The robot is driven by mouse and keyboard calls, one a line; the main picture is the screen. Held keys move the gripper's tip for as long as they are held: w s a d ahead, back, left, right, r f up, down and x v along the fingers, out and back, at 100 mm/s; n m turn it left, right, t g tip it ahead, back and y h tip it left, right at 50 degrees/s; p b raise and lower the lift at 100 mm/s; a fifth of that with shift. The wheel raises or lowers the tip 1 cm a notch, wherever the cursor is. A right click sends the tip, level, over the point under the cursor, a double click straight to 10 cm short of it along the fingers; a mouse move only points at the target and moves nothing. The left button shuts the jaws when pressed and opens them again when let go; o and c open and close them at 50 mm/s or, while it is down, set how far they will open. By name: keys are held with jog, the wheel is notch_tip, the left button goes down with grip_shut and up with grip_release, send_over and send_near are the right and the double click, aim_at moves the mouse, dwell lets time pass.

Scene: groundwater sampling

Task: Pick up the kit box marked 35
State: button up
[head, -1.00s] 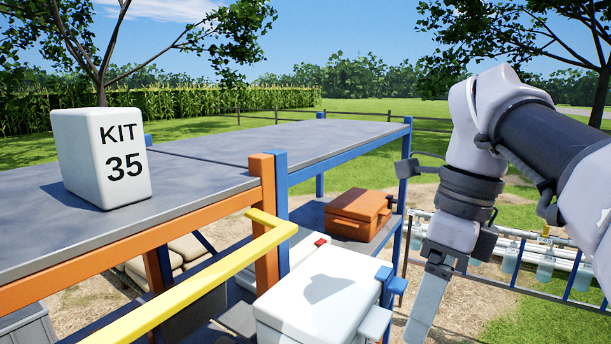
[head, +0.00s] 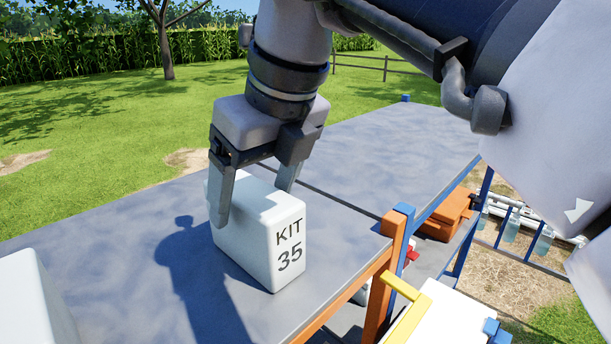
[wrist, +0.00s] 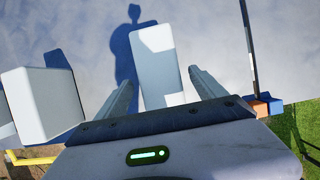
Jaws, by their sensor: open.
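The white kit box marked "KIT 35" (head: 255,235) stands upright on the grey table top (head: 330,170), its lettered face toward the right in the head view. My gripper (head: 253,207) points down over it, with its fingers apart. In the head view one finger overlaps the box's left side and the other is partly hidden behind its top. In the wrist view the box (wrist: 160,65) shows between the two fingers (wrist: 160,84). I cannot tell whether either finger touches it.
Another white box (head: 35,300) stands on the table at the lower left. An orange post (head: 385,275) with a blue one and a yellow rail (head: 405,310) are at the table's right front corner. An orange case (head: 445,215) sits lower on the right. The table behind is clear.

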jog(key=x, duration=0.5)
jog(key=shift+f+b, duration=0.4)
jog(key=shift+w+a+f, duration=0.2)
jog(key=shift+a+f, duration=0.05)
jog(key=shift+f, duration=0.05)
jog(key=shift+s+d, duration=0.1)
jog(key=shift+d, duration=0.05)
jog(key=shift+f, duration=0.1)
jog(key=shift+c, duration=0.2)
jog(key=c, duration=1.7)
